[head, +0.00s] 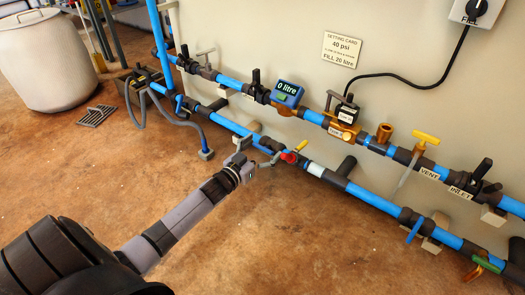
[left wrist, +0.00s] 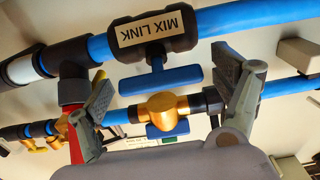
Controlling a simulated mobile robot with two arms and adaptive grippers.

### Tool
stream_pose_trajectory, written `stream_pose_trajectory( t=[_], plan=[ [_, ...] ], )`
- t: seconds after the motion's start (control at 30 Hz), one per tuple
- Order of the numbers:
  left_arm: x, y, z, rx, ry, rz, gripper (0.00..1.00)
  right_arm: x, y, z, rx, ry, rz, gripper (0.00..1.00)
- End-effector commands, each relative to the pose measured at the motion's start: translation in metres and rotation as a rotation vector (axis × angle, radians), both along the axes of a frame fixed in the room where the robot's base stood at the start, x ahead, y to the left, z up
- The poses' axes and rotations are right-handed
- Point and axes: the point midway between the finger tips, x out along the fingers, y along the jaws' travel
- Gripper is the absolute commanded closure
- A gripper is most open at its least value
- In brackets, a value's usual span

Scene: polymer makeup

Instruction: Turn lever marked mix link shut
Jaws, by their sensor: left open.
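In the left wrist view, a black valve body labelled MIX LINK (left wrist: 152,30) sits on a blue pipe. Its blue lever (left wrist: 160,80) has a short stem and a bar that lies roughly along the pipe. My left gripper (left wrist: 167,82) is open, with one finger on each side of the lever and visible gaps to both bar ends. I cannot tell its depth from the lever. In the head view, my left gripper (head: 243,165) is at the lower pipe, left of a red fitting with a yellow handle; it partly hides that spot. My right gripper is not in view.
A brass fitting (left wrist: 163,110) lies behind the lever. The upper pipe carries a display reading 0 litre (head: 288,93), a yellow VENT handle (head: 426,138) and an INLET valve (head: 482,169). Another blue lever (head: 415,230) is farther right. The floor in front is clear.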

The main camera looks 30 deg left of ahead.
Motion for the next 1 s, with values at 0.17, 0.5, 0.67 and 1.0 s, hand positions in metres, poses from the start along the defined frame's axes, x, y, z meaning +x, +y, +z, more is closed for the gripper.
stream_pose_trajectory(
  t=[0.17, 0.5, 0.67, 1.0],
  plan=[
    [-0.0002, 0.0, 0.0001, 0.0, 0.0, 0.0, 0.15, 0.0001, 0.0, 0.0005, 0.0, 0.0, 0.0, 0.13],
    [-0.0004, -0.0002, -0.0001, 0.0, 0.0, 0.0, 0.38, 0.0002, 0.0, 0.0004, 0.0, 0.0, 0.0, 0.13],
    [-0.0004, -0.0002, -0.0001, 0.0, 0.0, 0.0, 0.49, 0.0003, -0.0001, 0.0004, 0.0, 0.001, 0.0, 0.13],
    [-0.0005, -0.0002, 0.0002, 0.005, 0.0, -0.003, 0.62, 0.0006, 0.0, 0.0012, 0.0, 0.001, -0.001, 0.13]
  ],
)
